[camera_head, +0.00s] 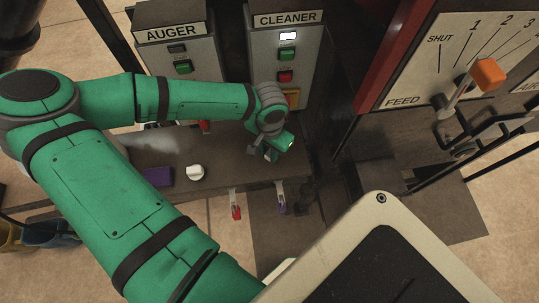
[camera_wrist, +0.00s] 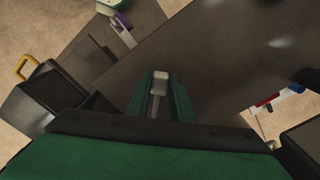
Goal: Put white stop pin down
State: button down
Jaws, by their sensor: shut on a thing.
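My gripper (camera_wrist: 160,98) is shut on a pale pin (camera_wrist: 159,82), which I take to be the white stop pin. Its light head and thinner shank show between the two green fingers in the wrist view. In the head view my gripper (camera_head: 270,150) is over the right part of the dark bench (camera_head: 222,178), below the CLEANER box. The pin cannot be made out there, as the gripper hides it. I cannot tell whether the pin touches the bench.
A white knob (camera_head: 195,172) and a purple block (camera_head: 158,177) are on the bench to the left. Red (camera_head: 236,211) and purple (camera_head: 282,208) tagged items hang at its front edge. The AUGER (camera_head: 178,50) and CLEANER (camera_head: 290,50) boxes stand behind. An orange-handled feed lever (camera_head: 487,74) is at right.

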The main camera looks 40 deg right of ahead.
aim_at(269, 154)
jog(key=shift+f, duration=1.45)
jog(key=shift+f, duration=0.15)
jog(key=c, duration=1.6)
grip_release()
jog(key=shift+o, duration=0.2)
notch_tip(269, 154, up, 12)
